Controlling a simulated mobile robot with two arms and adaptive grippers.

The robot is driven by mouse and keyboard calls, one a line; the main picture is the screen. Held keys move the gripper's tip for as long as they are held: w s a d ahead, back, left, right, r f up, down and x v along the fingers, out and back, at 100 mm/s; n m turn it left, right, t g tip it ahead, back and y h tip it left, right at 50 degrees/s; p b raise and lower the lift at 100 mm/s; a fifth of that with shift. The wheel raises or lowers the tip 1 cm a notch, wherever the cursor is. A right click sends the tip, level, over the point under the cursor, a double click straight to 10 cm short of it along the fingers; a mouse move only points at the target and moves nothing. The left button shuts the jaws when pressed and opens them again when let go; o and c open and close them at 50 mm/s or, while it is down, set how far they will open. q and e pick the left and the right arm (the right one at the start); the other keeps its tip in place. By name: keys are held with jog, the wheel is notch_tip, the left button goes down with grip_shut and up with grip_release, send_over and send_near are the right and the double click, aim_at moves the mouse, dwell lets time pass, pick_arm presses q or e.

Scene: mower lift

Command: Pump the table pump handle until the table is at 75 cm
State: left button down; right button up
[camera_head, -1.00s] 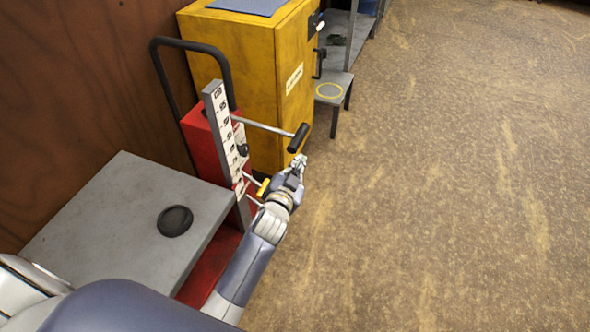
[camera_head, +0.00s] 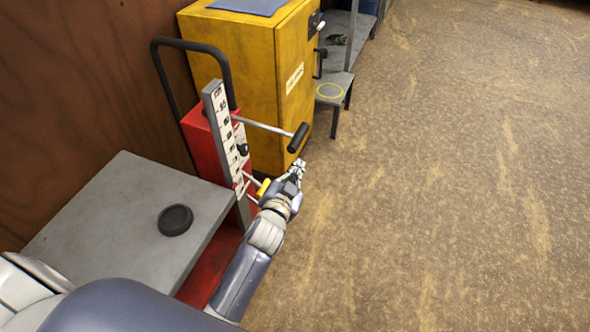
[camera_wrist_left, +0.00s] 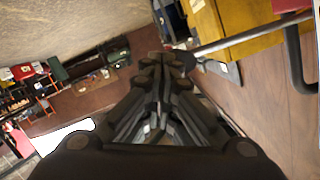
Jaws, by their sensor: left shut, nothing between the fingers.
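The pump handle (camera_head: 298,138) is a grey rod with a black grip, sticking out to the right from the red lift column (camera_head: 203,143). The lift table (camera_head: 110,215) is a grey plate at the left, beside an upright scale (camera_head: 228,140) with numbers too small to read surely. A dark pointer knob (camera_head: 243,150) sits by the scale. A yellow lever (camera_head: 263,187) shows low on the column. My left gripper (camera_head: 298,168) is shut and empty, below the black grip and apart from it. In the left wrist view its fingers (camera_wrist_left: 165,75) are together. My right gripper is not visible.
A black round disc (camera_head: 175,220) lies on the table plate. A yellow cabinet (camera_head: 250,75) stands behind the column, with a small grey stool (camera_head: 333,90) beside it. A black push bar (camera_head: 160,75) rises behind the column. The floor to the right is clear.

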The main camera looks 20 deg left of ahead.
pick_arm(q)
notch_tip(320, 180, up, 11)
jog(key=a+n+p, duration=0.1)
jog(key=n+p, duration=0.1)
jog(key=p, duration=0.1)
jog(key=shift+a+h, duration=0.2)
jog(key=shift+h, duration=0.2)
jog(key=shift+r, duration=0.1)
jog(key=p, duration=0.1)
send_over(298, 141)
jog(key=d, duration=0.1)
notch_tip(298, 141, down, 2)
jog(key=f, duration=0.3)
jog(key=shift+w+a+f, duration=0.15)
jog(key=shift+a, duration=0.2)
jog(key=shift+a+f, duration=0.1)
jog(key=shift+f, duration=0.4)
